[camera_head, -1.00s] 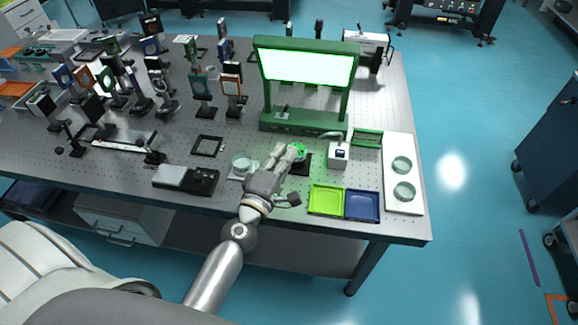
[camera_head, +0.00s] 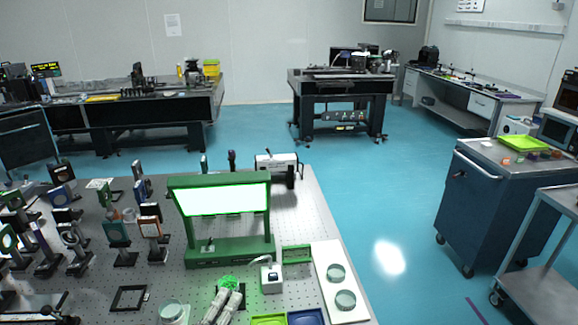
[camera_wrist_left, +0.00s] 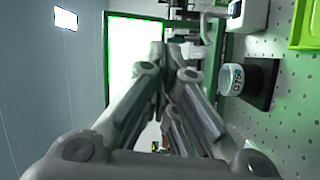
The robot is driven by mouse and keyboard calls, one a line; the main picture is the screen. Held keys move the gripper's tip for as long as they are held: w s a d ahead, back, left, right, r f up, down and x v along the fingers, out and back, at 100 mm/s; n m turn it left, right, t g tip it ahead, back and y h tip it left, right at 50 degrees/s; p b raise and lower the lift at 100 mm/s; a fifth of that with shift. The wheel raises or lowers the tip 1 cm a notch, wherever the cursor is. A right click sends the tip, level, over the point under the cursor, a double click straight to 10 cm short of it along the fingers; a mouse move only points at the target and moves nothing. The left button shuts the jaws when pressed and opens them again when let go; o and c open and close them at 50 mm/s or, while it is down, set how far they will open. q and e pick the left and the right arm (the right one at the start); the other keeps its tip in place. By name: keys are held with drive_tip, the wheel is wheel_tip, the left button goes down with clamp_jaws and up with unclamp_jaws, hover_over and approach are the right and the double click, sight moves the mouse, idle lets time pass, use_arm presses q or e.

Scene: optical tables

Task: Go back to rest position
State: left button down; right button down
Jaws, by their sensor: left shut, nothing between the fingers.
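My left gripper (camera_head: 228,292) shows at the bottom edge of the head view, above the perforated table (camera_head: 318,222). Its fingers are shut together with nothing between them. The small round green-topped piece (camera_head: 228,283) is just beyond the fingertips in that view. The left wrist view shows the closed fingers (camera_wrist_left: 165,60) pointing toward the lit panel (camera_wrist_left: 135,48). A round pale container with dark marks (camera_wrist_left: 231,79) sits on a black base to the right of the fingers, apart from them. My right gripper is in neither view.
The green-framed lit stand (camera_head: 228,257) rises behind the gripper. Optic mounts (camera_head: 116,238) crowd the left. A blue cart (camera_head: 492,205) stands beyond open floor.

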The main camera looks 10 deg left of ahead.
use_arm(q)
drive_tip(key=s+d+f+m+g+h, duration=0.2)
drive_tip(key=s+d+f+m+g, duration=0.15)
drive_tip(key=s+m, duration=0.25)
drive_tip(key=s+d+f+m+g+h, duration=0.2)
drive_tip(key=s+d+f+m+g, duration=0.15)
drive_tip(key=s+m+g, duration=0.2)
drive_tip(key=s+a+f+m+g+y, duration=0.25)
drive_tip(key=s+a+y, duration=0.2)
drive_tip(key=s, duration=0.25)
drive_tip(key=s+a+f+m+g+y, duration=0.2)
drive_tip(key=s+a+f+g+y, duration=0.1)
drive_tip(key=s+a, duration=0.25)
wheel_tip(320, 180, down, 28)
drive_tip(key=s+g+b, duration=0.2)
drive_tip(key=s, duration=0.1)
drive_tip(key=s+a+f+b, duration=0.2)
drive_tip(key=s+f, duration=1.4)
drive_tip(key=f, duration=0.1)
drive_tip(key=shift+a+f+g, duration=0.15)
drive_tip(key=shift+a+g, duration=0.05)
drive_tip(key=shift+g, duration=0.15)
